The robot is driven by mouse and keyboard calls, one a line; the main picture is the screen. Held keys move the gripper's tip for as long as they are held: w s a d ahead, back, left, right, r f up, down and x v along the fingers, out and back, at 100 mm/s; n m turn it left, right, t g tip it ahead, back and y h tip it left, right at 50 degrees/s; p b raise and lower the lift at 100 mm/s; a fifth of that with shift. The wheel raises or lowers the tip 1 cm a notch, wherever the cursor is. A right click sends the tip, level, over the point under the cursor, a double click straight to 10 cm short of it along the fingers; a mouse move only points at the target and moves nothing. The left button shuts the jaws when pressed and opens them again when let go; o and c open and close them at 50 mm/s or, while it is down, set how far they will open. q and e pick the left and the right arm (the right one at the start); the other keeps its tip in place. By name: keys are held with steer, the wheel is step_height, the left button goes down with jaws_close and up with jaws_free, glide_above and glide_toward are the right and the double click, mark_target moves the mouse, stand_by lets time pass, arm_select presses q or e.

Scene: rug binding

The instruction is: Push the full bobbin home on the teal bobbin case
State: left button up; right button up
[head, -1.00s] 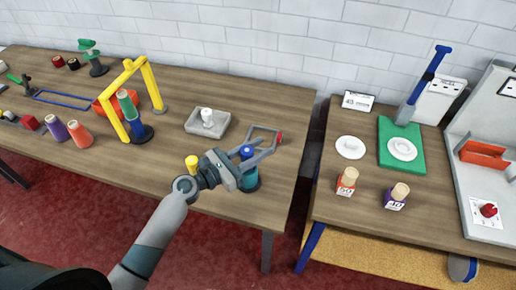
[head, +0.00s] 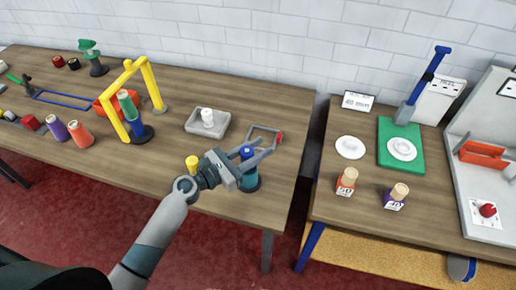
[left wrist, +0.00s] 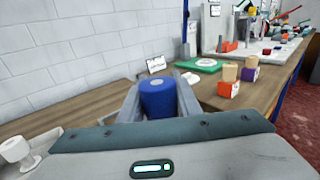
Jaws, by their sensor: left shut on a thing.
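The full bobbin is a blue spool (head: 247,153) that stands upright on top of the teal bobbin case (head: 246,182). The case sits near the right end of the left table, and my gripper hides part of it. My left gripper (head: 258,158) is shut on the blue bobbin, with a finger on each side of it. In the left wrist view the blue bobbin (left wrist: 158,98) stands between the two fingers, and its lower end and the case are hidden. I cannot tell how deep the bobbin sits. My right gripper is not in view.
A yellow spool (head: 192,163) stands left of my gripper. A grey tray (head: 190,124) with a white spool (head: 207,117) lies behind it. A wire frame with a red end (head: 279,137) lies just beyond the fingers. A gap separates this table from the right one (head: 330,200).

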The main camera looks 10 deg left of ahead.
arm_select(q)
steer(key=shift+f+b, duration=0.4)
steer(key=shift+f, duration=0.05)
steer(key=shift+f+b, duration=0.55)
steer(key=shift+f, duration=0.05)
steer(key=shift+f+b, duration=1.1)
steer(key=shift+f, duration=0.2)
steer(key=o, duration=1.1)
steer(key=shift+r, duration=0.1)
steer(key=shift+o, duration=0.2)
